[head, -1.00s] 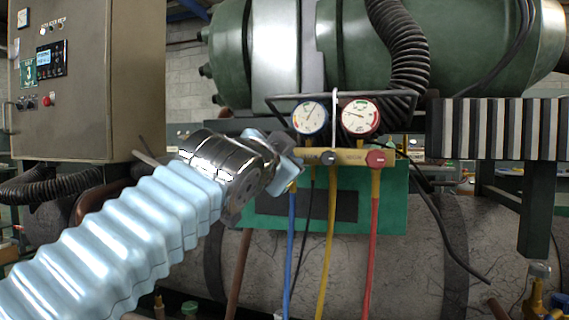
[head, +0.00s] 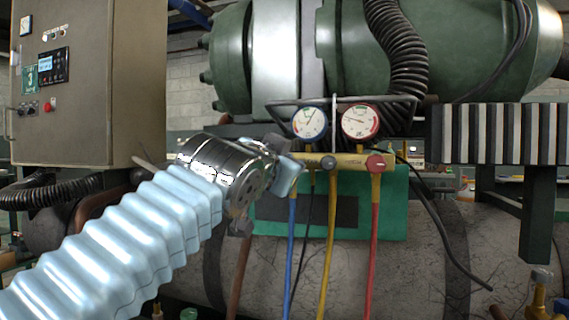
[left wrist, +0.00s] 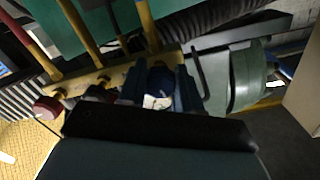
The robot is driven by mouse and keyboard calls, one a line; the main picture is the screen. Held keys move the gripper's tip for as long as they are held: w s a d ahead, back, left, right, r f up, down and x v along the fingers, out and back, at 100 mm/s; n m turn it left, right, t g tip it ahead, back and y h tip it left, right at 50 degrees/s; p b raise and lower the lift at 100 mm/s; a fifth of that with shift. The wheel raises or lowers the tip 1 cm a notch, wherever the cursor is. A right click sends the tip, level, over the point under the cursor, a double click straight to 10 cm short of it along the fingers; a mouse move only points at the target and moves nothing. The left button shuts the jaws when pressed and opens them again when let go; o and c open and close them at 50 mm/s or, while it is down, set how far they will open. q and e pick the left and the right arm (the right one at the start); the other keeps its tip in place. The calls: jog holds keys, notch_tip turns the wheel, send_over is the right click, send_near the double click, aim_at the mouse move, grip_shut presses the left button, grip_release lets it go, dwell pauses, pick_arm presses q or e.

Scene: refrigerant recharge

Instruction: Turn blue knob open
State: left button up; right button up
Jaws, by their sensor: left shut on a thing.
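The brass gauge manifold (head: 350,160) hangs in front of the green machine, with a blue-rimmed gauge (head: 310,122) and a red-rimmed gauge (head: 360,121) above it. The blue knob (left wrist: 158,88) shows in the left wrist view between the two fingers of my left gripper (left wrist: 158,92); in the head view the gripper hides it. My left gripper (head: 290,168) is shut on the blue knob at the manifold's left end. A red knob (head: 376,163) is at the right end and a dark knob (head: 328,162) in the middle. My right gripper is not in view.
Blue, yellow and red hoses (head: 332,245) hang below the manifold. A black wire frame (head: 340,98) surrounds the gauges. A grey control cabinet (head: 90,90) stands at the left, and a black ribbed hose (head: 398,50) runs above the gauges.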

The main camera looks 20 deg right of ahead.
pick_arm(q)
jog(key=o, duration=1)
jog(key=shift+o, duration=0.2)
jog(key=b+v, duration=0.4)
jog(key=v, duration=0.9)
jog(key=shift+s+a, duration=0.25)
jog(key=shift+s, duration=0.05)
